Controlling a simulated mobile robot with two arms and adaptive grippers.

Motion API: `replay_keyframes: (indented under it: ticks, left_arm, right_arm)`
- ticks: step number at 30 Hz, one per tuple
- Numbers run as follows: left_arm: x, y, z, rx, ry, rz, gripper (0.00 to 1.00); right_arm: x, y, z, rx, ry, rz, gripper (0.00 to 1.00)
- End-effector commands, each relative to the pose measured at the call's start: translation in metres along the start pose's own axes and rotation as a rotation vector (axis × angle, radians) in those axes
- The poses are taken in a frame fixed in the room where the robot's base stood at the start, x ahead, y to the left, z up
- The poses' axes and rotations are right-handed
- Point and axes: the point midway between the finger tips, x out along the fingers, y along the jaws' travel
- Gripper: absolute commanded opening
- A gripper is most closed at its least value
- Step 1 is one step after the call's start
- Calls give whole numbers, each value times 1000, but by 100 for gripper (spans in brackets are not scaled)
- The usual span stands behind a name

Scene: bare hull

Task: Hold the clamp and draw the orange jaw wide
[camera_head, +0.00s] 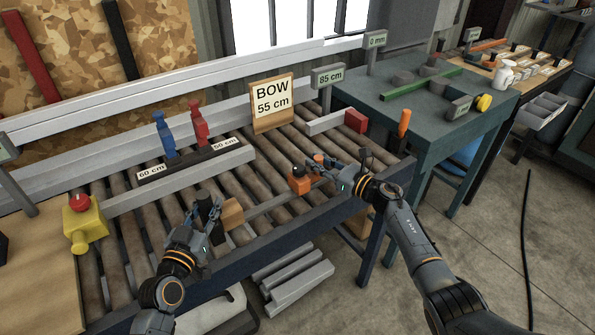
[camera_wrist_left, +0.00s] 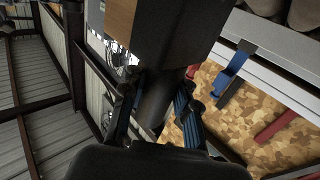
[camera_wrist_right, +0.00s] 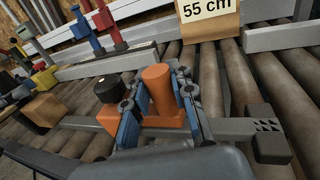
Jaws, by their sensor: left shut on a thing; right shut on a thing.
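The bar clamp lies across the rollers, its grey bar (camera_head: 268,205) running from a wooden block (camera_head: 233,212) at the left to an orange jaw (camera_head: 300,186) with a black knob on top. My left gripper (camera_head: 208,213) is shut on the black handle beside the wooden block; in the left wrist view the dark handle (camera_wrist_left: 156,98) sits between the fingers. My right gripper (camera_head: 326,170) is shut on the jaw's upright orange grip. In the right wrist view the orange grip (camera_wrist_right: 159,88) stands between the fingers, and the bar's black end stop (camera_wrist_right: 264,120) lies to the right.
Behind stands a "BOW 55 cm" sign (camera_head: 272,102). A blue clamp (camera_head: 164,134) and a red clamp (camera_head: 199,124) stand on a rack marked 60 and 50 cm. A yellow box with a red button (camera_head: 85,224) is at the left. A green table (camera_head: 425,115) stands to the right.

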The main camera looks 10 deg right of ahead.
Motion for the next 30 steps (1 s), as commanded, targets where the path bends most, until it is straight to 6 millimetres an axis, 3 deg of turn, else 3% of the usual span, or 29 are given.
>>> replay_keyframes:
  ticks: [1, 6, 19, 20, 23, 30]
  left_arm:
    - [-1, -2, 1, 1, -1, -4, 0]
    - [-1, -2, 1, 2, -1, -4, 0]
    - [-1, -3, 1, 2, -1, -5, 0]
    - [-1, -3, 1, 2, -1, -5, 0]
    - [-1, -3, 1, 3, -1, -5, 0]
    - [0, -2, 1, 3, -1, -3, 0]
  right_arm:
    - [-4, -13, -2, -1, 6, -11, 0]
    - [-10, -28, -2, -1, 4, -10, 0]
    - [-11, -31, -2, -2, 3, -9, 0]
    - [-11, -31, -2, -2, 3, -9, 29]
    - [-10, -30, -2, -1, 3, -7, 48]
    - [-9, -29, -1, -1, 1, -4, 48]
